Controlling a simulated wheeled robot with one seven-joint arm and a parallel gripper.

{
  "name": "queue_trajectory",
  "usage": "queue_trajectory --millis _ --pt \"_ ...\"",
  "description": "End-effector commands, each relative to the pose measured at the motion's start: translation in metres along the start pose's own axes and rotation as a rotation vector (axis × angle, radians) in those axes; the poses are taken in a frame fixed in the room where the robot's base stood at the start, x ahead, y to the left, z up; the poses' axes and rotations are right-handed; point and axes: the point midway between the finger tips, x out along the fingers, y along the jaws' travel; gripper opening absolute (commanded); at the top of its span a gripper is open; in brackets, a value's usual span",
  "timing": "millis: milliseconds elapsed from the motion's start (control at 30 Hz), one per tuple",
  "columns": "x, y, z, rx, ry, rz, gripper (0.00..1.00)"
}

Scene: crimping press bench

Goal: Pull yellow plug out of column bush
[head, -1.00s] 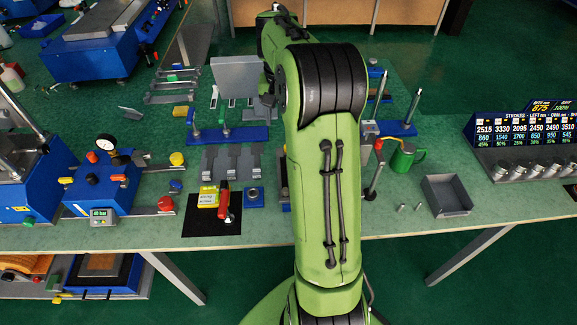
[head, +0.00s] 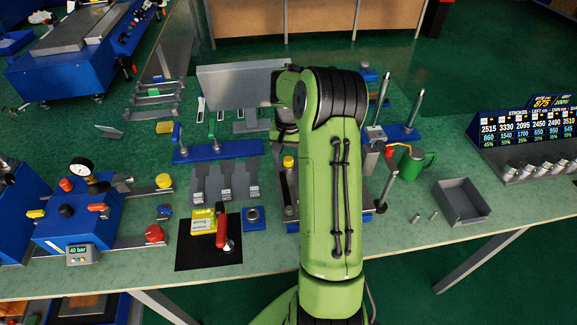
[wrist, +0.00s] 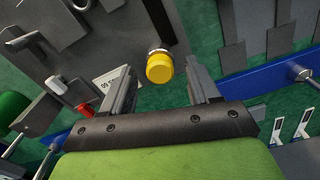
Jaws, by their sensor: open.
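The yellow plug (wrist: 160,68) sits on a silver metal collar, the column bush (wrist: 157,51), in the wrist view. A yellow cap that looks like the same plug (head: 289,162) shows just left of my arm in the head view. My gripper (wrist: 162,76) is open, with one finger on each side of the plug in the picture. A gap shows between the plug and each finger, and nothing is held. How far the fingertips are from the plug in depth is hard to tell. My gripper is hidden behind my arm in the head view.
A grey panel (head: 240,86) stands left of my forearm. Tall posts (head: 413,108) and a green mug (head: 412,164) stand to its right. A blue rail (head: 218,150) with upright pins lies to the left.

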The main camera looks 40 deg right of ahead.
Motion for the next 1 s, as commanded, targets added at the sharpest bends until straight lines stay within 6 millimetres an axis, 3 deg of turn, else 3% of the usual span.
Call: queue_trajectory --millis 200,600,833,1000 --pt "0.002 -0.001 0.0 -0.001 0.002 -0.001 0.59" --pt "0.002 -0.001 0.0 -0.001 0.002 -0.001 0.01" --pt "-0.004 -0.001 -0.001 0.0 0.004 -0.001 0.01" --pt "-0.043 -0.001 -0.001 -0.002 0.008 -0.002 0.01"
